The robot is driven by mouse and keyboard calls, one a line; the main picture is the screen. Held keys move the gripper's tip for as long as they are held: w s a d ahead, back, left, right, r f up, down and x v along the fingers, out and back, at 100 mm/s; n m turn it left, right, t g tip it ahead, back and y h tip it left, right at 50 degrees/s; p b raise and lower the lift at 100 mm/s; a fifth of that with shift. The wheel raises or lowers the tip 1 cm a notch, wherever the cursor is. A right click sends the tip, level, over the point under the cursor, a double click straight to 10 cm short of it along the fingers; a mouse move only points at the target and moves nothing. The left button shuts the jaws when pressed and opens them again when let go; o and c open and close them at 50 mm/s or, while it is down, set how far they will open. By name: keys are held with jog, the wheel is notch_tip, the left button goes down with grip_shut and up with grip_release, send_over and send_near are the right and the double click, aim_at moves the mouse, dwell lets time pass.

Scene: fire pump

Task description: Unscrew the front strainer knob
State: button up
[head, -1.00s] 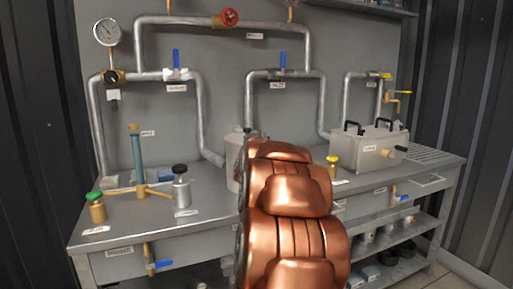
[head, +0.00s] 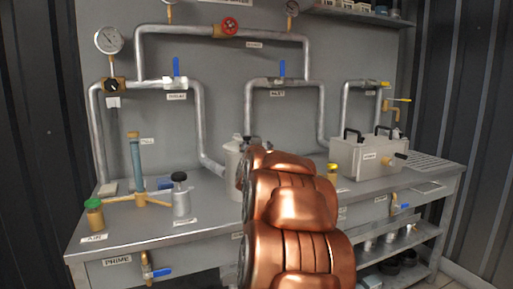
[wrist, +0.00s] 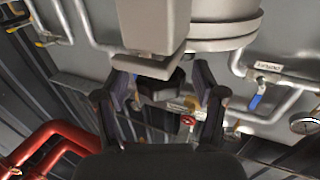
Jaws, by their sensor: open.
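In the wrist view my gripper (wrist: 165,100) is open, its two dark fingers on either side of a dark faceted knob (wrist: 162,86). The knob sits at the end of a grey block-like body (wrist: 153,25), against a wider round grey vessel (wrist: 225,20). Whether the fingers touch the knob I cannot tell. In the head view a pale grey cylindrical vessel (head: 232,165) stands mid-bench, partly behind my copper arm. My arm hides my gripper and the knob there.
The bench (head: 130,236) carries a green-capped brass fitting (head: 94,217) and a black-capped metal bottle (head: 181,200) at left. A grey box (head: 368,157) stands at right. Pipes with blue-handled valves (head: 176,68) run along the back panel. Red pipes (wrist: 62,135) show in the wrist view.

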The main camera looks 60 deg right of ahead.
jog(key=shift+a, duration=0.15)
jog(key=v, duration=1.2)
jog(key=shift+w+f, duration=0.1)
dwell(0.4)
